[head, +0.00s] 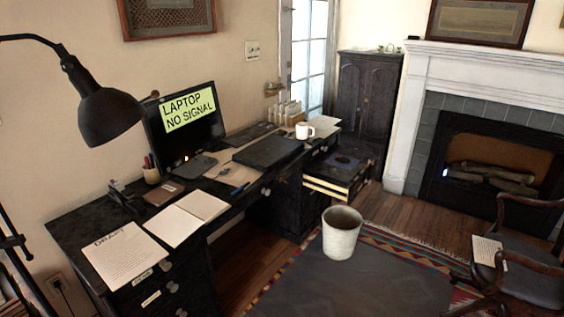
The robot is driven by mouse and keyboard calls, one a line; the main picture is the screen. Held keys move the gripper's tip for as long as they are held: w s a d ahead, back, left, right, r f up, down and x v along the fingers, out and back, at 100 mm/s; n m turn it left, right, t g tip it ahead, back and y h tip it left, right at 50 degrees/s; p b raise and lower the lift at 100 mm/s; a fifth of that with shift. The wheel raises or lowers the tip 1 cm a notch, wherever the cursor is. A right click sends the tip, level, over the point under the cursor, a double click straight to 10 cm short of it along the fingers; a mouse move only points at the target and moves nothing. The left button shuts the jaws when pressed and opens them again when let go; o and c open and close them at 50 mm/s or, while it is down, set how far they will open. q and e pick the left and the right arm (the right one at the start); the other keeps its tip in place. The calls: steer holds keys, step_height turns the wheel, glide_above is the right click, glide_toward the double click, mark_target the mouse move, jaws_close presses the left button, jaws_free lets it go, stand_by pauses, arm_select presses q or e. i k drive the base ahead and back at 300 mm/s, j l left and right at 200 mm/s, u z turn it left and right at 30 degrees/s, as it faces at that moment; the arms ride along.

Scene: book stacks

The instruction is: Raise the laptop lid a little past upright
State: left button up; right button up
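A dark, flat, closed laptop (268,152) lies on the black desk (75,218), right of the monitor. Its lid appears down. A monitor (185,118) stands behind it on the left and reads "LAPTOP NO SIGNAL" on a green label. Neither of my grippers shows in the head view.
A white mug (305,131) stands just behind the laptop's right end. An open drawer (340,178) juts out at the desk's right. A cup (342,232) stands on a dark surface (345,285) in front. A black lamp (105,115) hangs at left; a chair (520,275) stands right.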

mark_target(267, 152)
steer(key=i+l+u, duration=0.35)
steer(key=i+l, duration=1)
steer(key=i+l+u, duration=0.1)
steer(key=i+l, duration=0.35)
steer(key=i, duration=0.2)
steer(key=i+l+u, duration=0.15)
steer(key=i+l, duration=0.35)
steer(key=i, duration=0.2)
